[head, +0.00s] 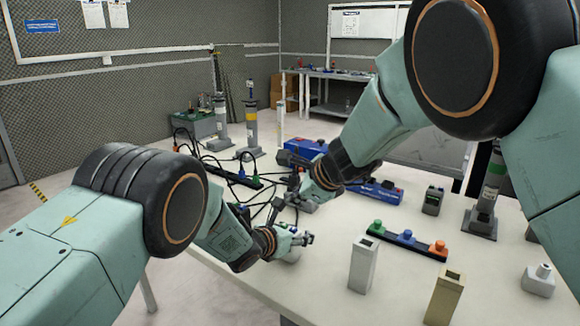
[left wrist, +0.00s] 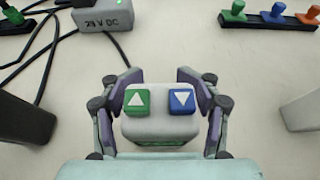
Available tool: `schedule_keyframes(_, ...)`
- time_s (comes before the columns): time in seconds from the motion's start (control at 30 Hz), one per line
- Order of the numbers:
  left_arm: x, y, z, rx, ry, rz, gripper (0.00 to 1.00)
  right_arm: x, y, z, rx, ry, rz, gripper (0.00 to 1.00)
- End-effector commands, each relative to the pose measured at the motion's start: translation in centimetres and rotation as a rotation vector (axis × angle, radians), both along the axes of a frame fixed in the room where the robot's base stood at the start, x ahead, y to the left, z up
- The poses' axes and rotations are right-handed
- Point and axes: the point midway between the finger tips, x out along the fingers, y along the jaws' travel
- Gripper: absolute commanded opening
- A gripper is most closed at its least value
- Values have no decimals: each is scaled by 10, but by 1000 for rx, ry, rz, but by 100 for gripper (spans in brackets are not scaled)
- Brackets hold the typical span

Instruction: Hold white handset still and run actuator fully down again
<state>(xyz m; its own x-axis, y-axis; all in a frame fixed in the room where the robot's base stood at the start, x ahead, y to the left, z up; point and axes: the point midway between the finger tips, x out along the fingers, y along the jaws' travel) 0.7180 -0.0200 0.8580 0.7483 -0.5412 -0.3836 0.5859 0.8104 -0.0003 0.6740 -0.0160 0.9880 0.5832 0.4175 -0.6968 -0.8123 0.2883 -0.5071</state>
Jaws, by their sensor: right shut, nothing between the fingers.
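The white handset (left wrist: 160,128) has a green up-arrow button and a blue down-arrow button facing the left wrist camera. My left gripper (left wrist: 160,88) has its fingers against both sides of it. In the head view my left gripper (head: 300,240) is low over the table's near left part, mostly covering the handset (head: 292,256). My right gripper (head: 298,203) is shut and empty, just behind and above the left one, apart from the handset buttons.
A bar with green, blue and orange knobs (head: 406,240) lies on the white table (head: 330,285). Pale hollow posts (head: 363,268) stand at the front. A grey 24 V DC box (left wrist: 103,14) and black cables lie beyond the handset. A blue box (head: 376,191) sits behind.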

Motion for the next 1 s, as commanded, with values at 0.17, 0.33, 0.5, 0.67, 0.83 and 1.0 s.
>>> schedule_keyframes(0.17,0,0,0,-1,-1,0,73,0,0,0,0,0,0,0)
schedule_keyframes(0.33,0,0,0,-1,-1,0,75,0,0,0,0,0,0,0)
schedule_keyframes(0.5,0,0,1,-1,-1,0,75,0,0,0,0,0,0,0)
schedule_keyframes(0.67,-6,5,4,1,-1,1,75,0,0,0,0,0,0,0)
schedule_keyframes(0.83,-21,16,12,1,1,1,75,0,0,0,0,0,0,0)
schedule_keyframes(1.0,-38,28,20,0,0,1,75,0,0,0,0,0,0,0)
